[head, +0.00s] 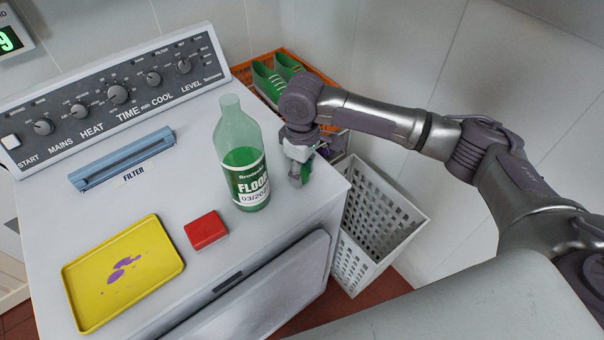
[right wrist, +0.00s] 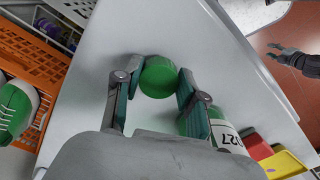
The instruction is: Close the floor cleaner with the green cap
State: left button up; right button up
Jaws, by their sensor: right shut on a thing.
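The floor cleaner (head: 243,165) is a clear green bottle with a white label, upright on the white machine top with its neck open. Part of the bottle also shows in the right wrist view (right wrist: 226,134). My right gripper (head: 301,175) is just right of the bottle, low over the machine's right edge, shut on the green cap (right wrist: 158,77). The cap sits between the fingertips in the right wrist view and is mostly hidden in the head view. A dark gripper, apparently my left (right wrist: 297,62), shows far off in the right wrist view, too small to read.
A red box (head: 206,230) and a yellow tray (head: 124,270) with purple stains lie left of the bottle. A blue filter handle (head: 122,158) is behind them. A white basket (head: 377,225) and an orange crate (head: 245,72) with green shoes stand beside the machine.

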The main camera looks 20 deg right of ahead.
notch_tip(320, 180, up, 3)
jog(key=shift+f+b, duration=0.1)
jog(key=shift+b, duration=0.3)
jog(key=s+d+r+b, duration=0.1)
jog(key=s+d+r, duration=0.5)
jog(key=s, duration=0.3)
jog(key=shift+s+d+r, duration=0.3)
jog(key=shift+s+r, duration=0.05)
jog(key=shift+r, duration=0.15)
